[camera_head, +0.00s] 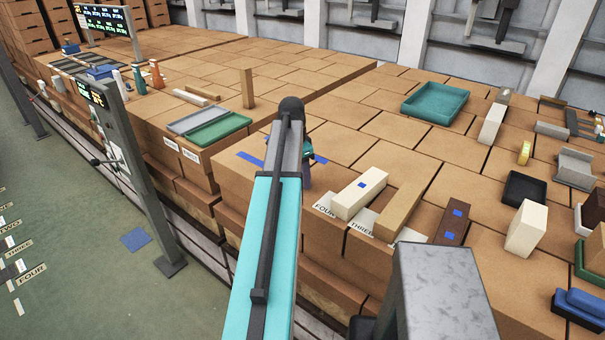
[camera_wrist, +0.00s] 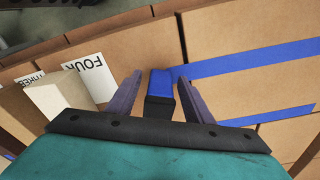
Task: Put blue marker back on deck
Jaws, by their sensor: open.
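A small blue block with a black near face (camera_wrist: 160,88), which looks like the blue marker, sits between the fingers of my gripper (camera_wrist: 160,77) in the wrist view. The fingers are purple and stand apart, with a gap on each side of the block. In the head view my gripper (camera_head: 308,170) is over the near edge of the brick deck (camera_head: 340,145), mostly behind my arm. The block cannot be made out there. Blue tape strips (camera_wrist: 250,60) lie on the deck at the right in the wrist view.
A cream block (camera_head: 352,198), a tan block (camera_head: 398,210) and a brown block (camera_head: 452,224) stand right of my gripper, near FOUR and THREE labels. A green tray (camera_head: 218,131) is at left, a teal tray (camera_head: 435,103) farther back. A blue patch (camera_head: 135,239) lies on the floor.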

